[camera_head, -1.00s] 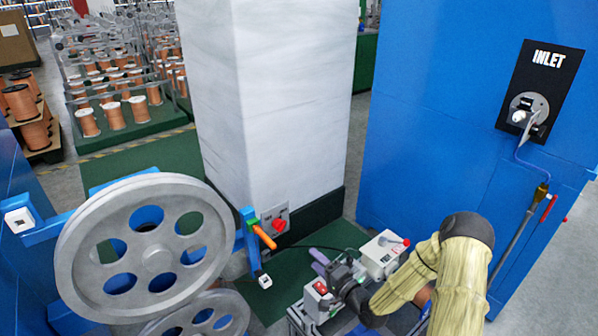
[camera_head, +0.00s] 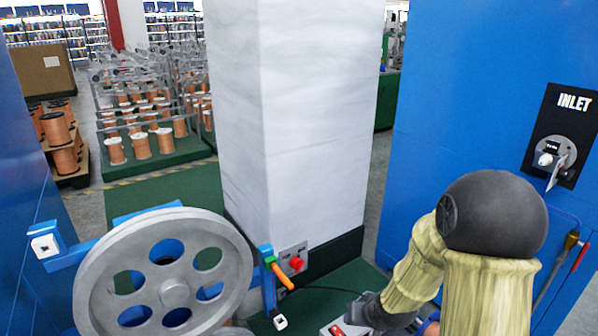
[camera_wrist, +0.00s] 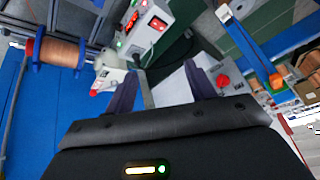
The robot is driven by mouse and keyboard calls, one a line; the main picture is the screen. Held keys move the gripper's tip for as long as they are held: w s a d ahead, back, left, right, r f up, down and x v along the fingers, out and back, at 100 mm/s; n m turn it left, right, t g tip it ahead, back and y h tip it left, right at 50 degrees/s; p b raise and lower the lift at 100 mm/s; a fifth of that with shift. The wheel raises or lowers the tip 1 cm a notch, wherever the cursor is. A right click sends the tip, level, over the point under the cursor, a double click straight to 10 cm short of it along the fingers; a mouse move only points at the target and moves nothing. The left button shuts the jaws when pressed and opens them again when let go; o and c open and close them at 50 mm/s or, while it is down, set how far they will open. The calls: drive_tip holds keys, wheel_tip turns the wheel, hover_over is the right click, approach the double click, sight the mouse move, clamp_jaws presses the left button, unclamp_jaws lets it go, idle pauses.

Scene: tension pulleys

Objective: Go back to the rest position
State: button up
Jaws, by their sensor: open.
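My gripper (camera_wrist: 163,92) shows in the wrist view as two dark fingers standing apart, with nothing held between them. Behind the gap are a white surface and the green floor. In the head view my arm, in a yellowish sleeve with a dark round joint, is folded at the lower right. The gripper's fingers are not visible in that view.
A large grey pulley (camera_head: 165,280) stands at the lower left, with an orange-handled lever (camera_head: 280,274) beside it. A white pillar (camera_head: 300,130) rises in the middle. A blue cabinet (camera_head: 460,90) marked INLET stands right. Copper spools (camera_head: 140,145) fill racks behind.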

drive_tip(key=s+r+n+g+h+p, duration=0.1)
drive_tip(key=s+r+g, duration=0.1)
drive_tip(key=s+r, duration=0.4)
drive_tip(key=s+r+g, duration=0.1)
drive_tip(key=s+r, duration=0.2)
drive_tip(key=s, duration=0.5)
wheel_tip(320, 180, up, 29)
drive_tip(key=p, duration=2.8)
drive_tip(key=shift+f+p, duration=0.2)
drive_tip(key=shift+p, duration=0.2)
drive_tip(key=shift+w, duration=0.1)
